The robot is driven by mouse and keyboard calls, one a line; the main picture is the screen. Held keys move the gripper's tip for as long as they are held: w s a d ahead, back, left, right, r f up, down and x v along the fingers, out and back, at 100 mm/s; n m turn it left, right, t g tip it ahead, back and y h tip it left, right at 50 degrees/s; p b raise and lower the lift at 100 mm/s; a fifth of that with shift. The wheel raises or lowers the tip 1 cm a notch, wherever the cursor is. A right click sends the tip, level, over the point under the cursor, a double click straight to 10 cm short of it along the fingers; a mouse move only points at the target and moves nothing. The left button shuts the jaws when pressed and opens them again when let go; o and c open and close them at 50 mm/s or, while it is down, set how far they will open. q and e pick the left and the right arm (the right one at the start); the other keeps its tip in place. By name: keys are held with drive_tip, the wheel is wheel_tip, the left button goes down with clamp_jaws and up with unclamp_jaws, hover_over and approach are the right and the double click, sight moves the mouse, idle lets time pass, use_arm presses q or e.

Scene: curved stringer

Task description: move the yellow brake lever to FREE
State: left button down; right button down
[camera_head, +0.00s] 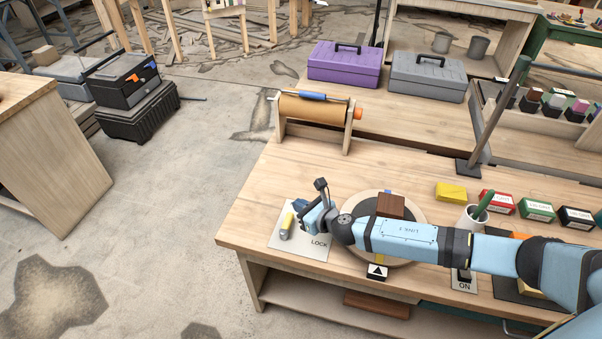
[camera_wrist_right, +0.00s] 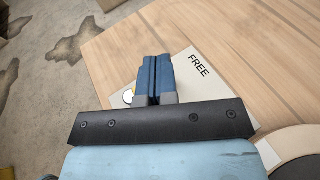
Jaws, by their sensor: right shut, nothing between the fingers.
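The yellow brake lever (camera_head: 287,224) stands on a pale plate (camera_head: 291,243) at the left front corner of the workbench. The word LOCK shows on the plate's near edge in the head view. The word FREE shows on the plate (camera_wrist_right: 186,68) in the wrist view. My right gripper (camera_head: 302,210) is shut and empty, just right of the lever; I cannot tell whether they touch. In the wrist view the blue fingers (camera_wrist_right: 154,66) are together and hide most of the lever; a small pale and yellow part (camera_wrist_right: 129,96) shows at their left. My left gripper is not in view.
Right of the plate, under my right arm, is a round disc (camera_head: 418,212) with a brown block (camera_head: 391,206) on it. A paper roll holder (camera_head: 316,112) stands behind. A cup (camera_head: 472,217), yellow block (camera_head: 451,191) and small boxes are farther right. The bench between plate and roll is clear.

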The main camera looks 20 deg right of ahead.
wheel_tip(320, 180, up, 14)
drive_tip(key=p, duration=0.2)
drive_tip(key=shift+f, duration=0.25)
